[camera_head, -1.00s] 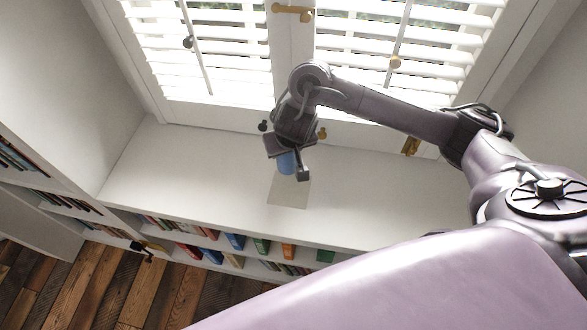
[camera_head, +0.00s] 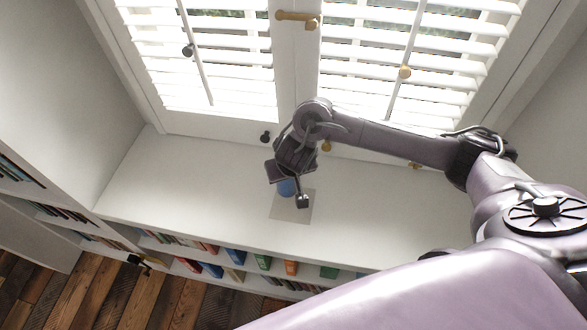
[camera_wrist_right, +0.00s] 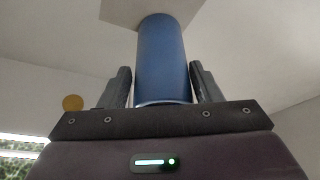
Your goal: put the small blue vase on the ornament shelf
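The small blue vase (camera_head: 286,187) is between the fingers of my right gripper (camera_head: 287,191), mostly hidden by it in the head view. In the right wrist view the vase (camera_wrist_right: 163,60) stands out as a plain blue cylinder, with a dark finger close against each side. The gripper is shut on it. The vase's far end overlaps a pale square (camera_head: 296,209) on the white ledge above the books, which I take as the ornament shelf (camera_head: 200,195). I cannot tell whether the vase touches the surface. My left gripper is not in view.
A shuttered window (camera_head: 370,60) with knobs and a handle stands behind the ledge. Bookcase rows with coloured books (camera_head: 236,256) lie below its front edge. The ledge is clear to the left and right of the pale square.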

